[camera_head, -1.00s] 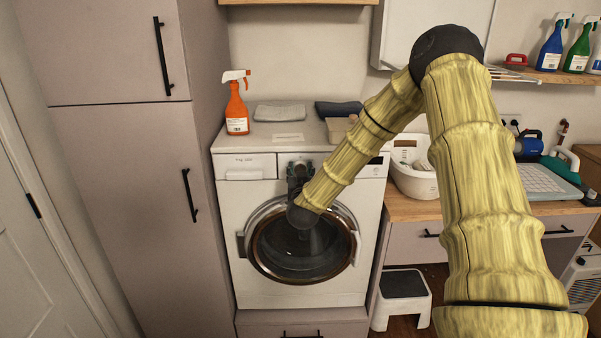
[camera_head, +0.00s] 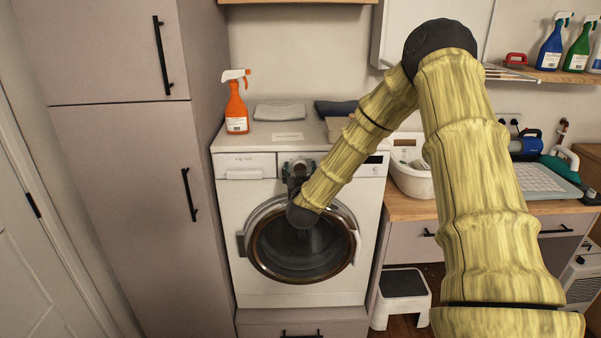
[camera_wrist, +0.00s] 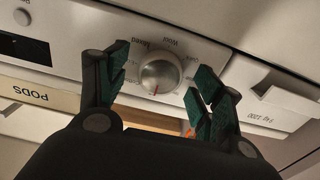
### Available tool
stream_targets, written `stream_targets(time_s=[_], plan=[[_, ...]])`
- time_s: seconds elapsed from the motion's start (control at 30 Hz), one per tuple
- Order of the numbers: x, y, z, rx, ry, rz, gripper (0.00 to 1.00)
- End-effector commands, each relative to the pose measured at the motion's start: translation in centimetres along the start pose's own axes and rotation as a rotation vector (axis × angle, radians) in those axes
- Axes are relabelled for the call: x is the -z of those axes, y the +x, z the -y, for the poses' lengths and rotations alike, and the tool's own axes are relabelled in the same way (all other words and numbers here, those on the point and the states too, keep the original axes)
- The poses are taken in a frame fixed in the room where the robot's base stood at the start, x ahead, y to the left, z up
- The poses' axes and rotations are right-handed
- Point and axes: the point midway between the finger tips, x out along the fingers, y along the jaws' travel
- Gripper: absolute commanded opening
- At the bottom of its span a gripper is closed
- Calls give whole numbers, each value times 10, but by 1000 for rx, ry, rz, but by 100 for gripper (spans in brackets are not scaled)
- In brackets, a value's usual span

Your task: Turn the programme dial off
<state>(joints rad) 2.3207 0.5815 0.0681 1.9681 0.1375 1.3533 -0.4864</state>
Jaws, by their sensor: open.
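In the head view my gripper (camera_head: 298,170) is in front of the panel and largely covers the dial.
The washer's round door is shut below my wrist. An orange spray bottle (camera_head: 236,103) and folded cloths (camera_head: 280,112) stand on top. A tall cabinet (camera_head: 120,190) is close on the left. A white basket (camera_head: 411,180) stands on the counter at right.

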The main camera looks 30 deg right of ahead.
Motion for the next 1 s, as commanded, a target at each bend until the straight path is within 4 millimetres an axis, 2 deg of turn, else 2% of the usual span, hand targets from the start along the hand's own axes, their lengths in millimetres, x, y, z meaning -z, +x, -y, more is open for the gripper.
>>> stream_targets(time_s=[0.17, 0.7, 0.83, 1.0], plan=[[0, -12, 1, 1, 0, 0, 67], [-1, -102, 0, 1, -1, 3, 67], [-1, -114, 0, 1, -1, 2, 67], [-1, -119, 0, 0, 0, 1, 67]])
